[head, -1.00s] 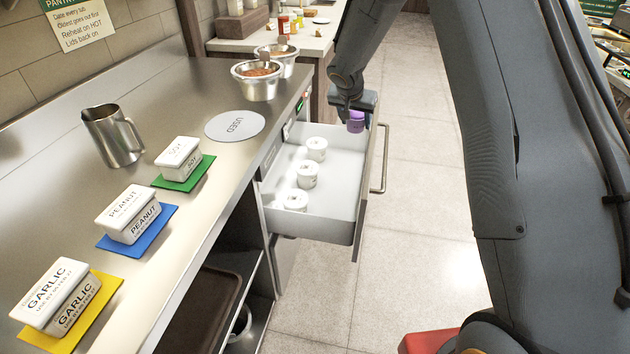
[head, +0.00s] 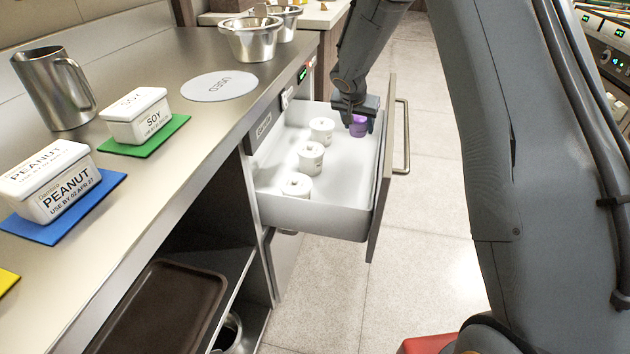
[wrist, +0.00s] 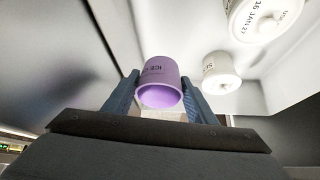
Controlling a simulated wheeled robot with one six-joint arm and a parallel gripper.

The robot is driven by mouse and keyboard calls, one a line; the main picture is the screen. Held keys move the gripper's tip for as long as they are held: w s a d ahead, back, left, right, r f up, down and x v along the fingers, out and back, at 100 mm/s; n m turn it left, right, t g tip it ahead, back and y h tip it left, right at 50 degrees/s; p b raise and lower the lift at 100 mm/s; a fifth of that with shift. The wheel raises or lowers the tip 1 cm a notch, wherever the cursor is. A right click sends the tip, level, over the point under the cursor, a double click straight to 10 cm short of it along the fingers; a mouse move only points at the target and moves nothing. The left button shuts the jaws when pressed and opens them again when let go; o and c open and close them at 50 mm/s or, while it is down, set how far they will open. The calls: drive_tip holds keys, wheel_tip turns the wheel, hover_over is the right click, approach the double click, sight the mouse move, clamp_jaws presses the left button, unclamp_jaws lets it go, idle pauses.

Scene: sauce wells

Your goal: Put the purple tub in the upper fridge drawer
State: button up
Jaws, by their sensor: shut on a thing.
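The purple tub (head: 358,126) is between the fingers of my gripper (head: 357,116), inside the open upper fridge drawer (head: 330,213) near its far right corner. In the wrist view the tub (wrist: 160,80) sits between both blue-grey fingers (wrist: 160,92), its lettering partly readable as "ICE". My gripper is shut on it. The drawer is pulled out from under the steel counter. I cannot tell whether the tub touches the drawer floor.
Three white tubs (head: 311,158) stand in a row in the drawer, left of the purple tub. The soy box (head: 137,118) and peanut box (head: 52,183) stand on coloured mats on the counter. A grey "USED" disc (head: 219,86) and metal pots (head: 250,40) are further back.

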drive_tip(key=f+b, duration=0.1)
drive_tip(key=f, duration=0.1)
drive_tip(key=shift+w+f+b, duration=0.35)
drive_tip(key=shift+w+b, duration=0.05)
drive_tip(key=b, duration=0.2)
approach(356, 161)
drive_tip(key=x, duration=0.5)
drive_tip(key=shift+w+a, duration=0.1)
drive_tip(key=shift+f, duration=0.2)
drive_tip(key=o, duration=1.1)
drive_tip(key=shift+r, duration=0.2)
drive_tip(key=p+v, duration=0.1)
drive_tip(key=v, duration=1.1)
